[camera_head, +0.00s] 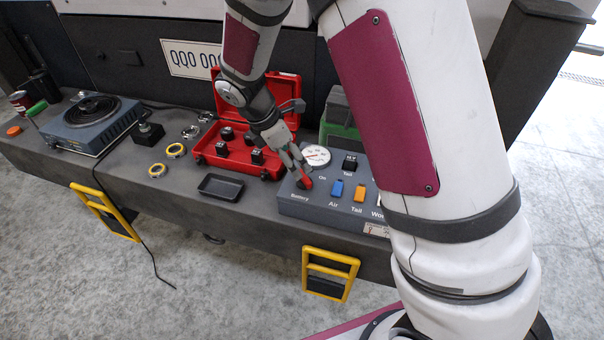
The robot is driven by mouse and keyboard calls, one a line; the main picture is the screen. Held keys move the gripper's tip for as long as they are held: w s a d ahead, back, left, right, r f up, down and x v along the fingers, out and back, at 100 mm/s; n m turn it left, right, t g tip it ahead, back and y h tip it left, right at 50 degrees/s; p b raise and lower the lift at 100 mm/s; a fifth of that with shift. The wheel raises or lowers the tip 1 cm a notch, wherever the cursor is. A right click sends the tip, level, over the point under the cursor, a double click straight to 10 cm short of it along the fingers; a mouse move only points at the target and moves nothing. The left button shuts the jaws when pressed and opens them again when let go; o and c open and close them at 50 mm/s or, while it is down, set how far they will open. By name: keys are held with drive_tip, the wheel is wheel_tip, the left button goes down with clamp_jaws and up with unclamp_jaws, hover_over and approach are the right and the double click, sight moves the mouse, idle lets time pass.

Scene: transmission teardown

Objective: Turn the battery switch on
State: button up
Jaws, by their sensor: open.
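The grey switch panel (290,207) lies on the bench right of centre. Its red battery switch (307,182) sits at the panel's left end, above the printed word "Battery" and near the word "On". My gripper (303,176) is open and reaches down from above at the red switch. The fingers partly cover the switch. I cannot tell whether they touch it or which way it is turned.
A blue switch (336,189), an orange switch (360,193) and a round gauge (316,156) are close by on the panel. An open red case (236,163) and a black tray (221,187) stand to the left. My arm hides the panel's right end.

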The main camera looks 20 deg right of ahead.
sight(304, 176)
drive_tip(key=b+x, duration=0.1)
drive_tip(key=x, duration=0.7)
drive_tip(key=shift+f, duration=0.15)
drive_tip(key=c, duration=1.1)
